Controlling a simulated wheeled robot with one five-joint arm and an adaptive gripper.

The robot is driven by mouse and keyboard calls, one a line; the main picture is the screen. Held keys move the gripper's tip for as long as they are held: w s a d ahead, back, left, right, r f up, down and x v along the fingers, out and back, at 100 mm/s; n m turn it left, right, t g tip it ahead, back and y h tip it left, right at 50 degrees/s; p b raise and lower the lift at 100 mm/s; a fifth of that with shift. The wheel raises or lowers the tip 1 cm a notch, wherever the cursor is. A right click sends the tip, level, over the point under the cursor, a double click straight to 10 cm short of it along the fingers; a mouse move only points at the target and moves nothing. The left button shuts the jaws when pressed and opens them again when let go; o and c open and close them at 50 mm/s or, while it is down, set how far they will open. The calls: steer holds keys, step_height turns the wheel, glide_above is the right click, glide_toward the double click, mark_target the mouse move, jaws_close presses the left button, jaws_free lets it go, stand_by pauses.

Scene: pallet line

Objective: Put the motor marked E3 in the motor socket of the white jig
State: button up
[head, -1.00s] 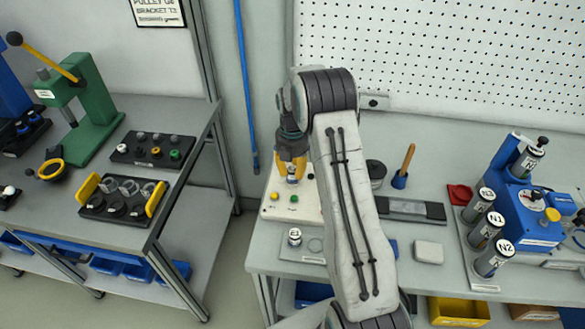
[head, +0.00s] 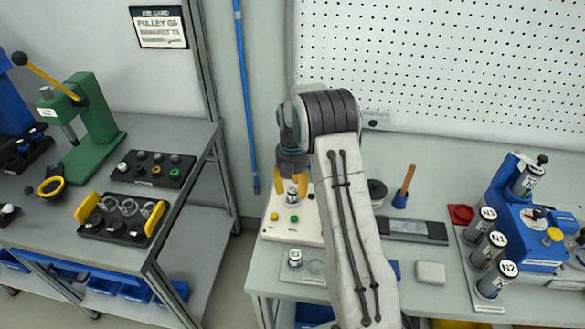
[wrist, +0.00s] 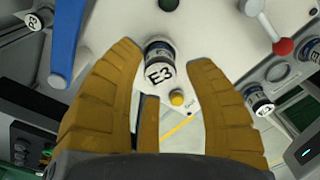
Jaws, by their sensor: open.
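The motor marked E3 (wrist: 159,73) stands at the white jig, its label facing my wrist camera. In the head view it shows as a small silver cylinder (head: 292,197) just under my gripper.
Another motor (head: 294,260) stands on a grey plate in front of the jig. Motors marked N3, N1 and N2 (head: 488,250) stand in a rack at the right, beside a blue fixture (head: 530,220). A red-knobbed lever (wrist: 284,46) shows beside the fingers in the wrist view.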

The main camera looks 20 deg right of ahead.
mark_target(292, 189)
step_height(292, 189, up, 8)
steer(key=shift+w+f+b, duration=0.1)
steer(key=shift+f+b, duration=0.15)
steer(key=shift+b, duration=0.15)
steer(key=s+a+r+m+t+b, duration=0.1)
steer(key=s+a+r+m, duration=0.35)
steer(key=s+r, duration=0.25)
steer(key=s+a+r+m+t+b, duration=0.1)
steer(key=s+a+r+m, duration=0.2)
steer(key=s+r+m, duration=0.35)
steer(key=s+a+f+m+t, duration=0.1)
steer(key=s+m, duration=0.4)
steer(key=s, duration=0.3)
steer(key=s+a+f+m+t, duration=0.1)
steer(key=s+a+f+m, duration=0.1)
steer(key=s+m, duration=0.3)
steer(key=shift+s+a+f+m+t, duration=0.2)
steer(key=shift+s+f+m+t, duration=0.15)
steer(key=shift+s, duration=1.65)
steer(key=shift+r, duration=0.1)
